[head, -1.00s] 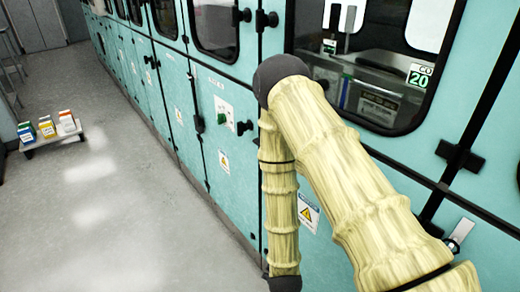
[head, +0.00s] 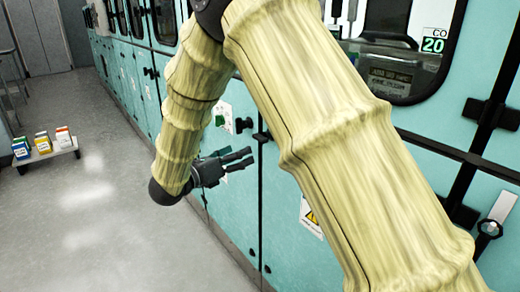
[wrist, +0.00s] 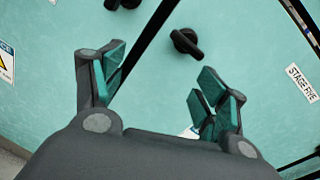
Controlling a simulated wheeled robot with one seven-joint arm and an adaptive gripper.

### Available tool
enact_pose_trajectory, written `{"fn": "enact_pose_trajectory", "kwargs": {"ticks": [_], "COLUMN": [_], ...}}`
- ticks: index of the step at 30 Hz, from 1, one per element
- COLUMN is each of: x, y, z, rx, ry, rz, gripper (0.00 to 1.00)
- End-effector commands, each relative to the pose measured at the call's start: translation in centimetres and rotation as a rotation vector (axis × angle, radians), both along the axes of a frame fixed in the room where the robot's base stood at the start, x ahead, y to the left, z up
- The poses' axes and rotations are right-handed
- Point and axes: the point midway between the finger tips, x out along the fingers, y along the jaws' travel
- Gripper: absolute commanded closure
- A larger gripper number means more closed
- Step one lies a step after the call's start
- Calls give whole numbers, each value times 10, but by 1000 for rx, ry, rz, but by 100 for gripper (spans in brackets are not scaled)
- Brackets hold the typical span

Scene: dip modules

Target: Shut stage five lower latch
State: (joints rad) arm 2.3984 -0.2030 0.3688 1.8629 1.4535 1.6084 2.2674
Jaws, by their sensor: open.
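In the wrist view a black latch handle (wrist: 186,42) sits on a teal panel, just right of a dark diagonal seam. It lies slanted and clear of the seam. A white label reading STAGE FIVE (wrist: 302,82) is on the same panel, to the right. My gripper (wrist: 160,78) is open and empty, its fingers spread below the latch in the picture and apart from it. In the head view my gripper (head: 240,161) is beside the lower cabinet fronts, pointing right. I cannot tell which latch in the head view is this one.
Another dark fitting (wrist: 122,3) is cut off at the wrist view's top edge. A warning sign (wrist: 5,62) is at left. In the head view, a low trolley (head: 48,157) with coloured boxes stands on the floor at left. The aisle floor (head: 90,225) is clear.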

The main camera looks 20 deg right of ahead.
Motion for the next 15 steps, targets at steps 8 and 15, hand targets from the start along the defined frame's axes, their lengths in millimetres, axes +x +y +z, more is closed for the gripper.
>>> {"fn": "enact_pose_trajectory", "kwargs": {"ticks": [8, 15], "x": [-16, -13], "y": [22, 7], "z": [37, 41], "rx": [121, 130], "ry": [-303, -327], "rz": [-132, -145], "gripper": [27, 27]}}
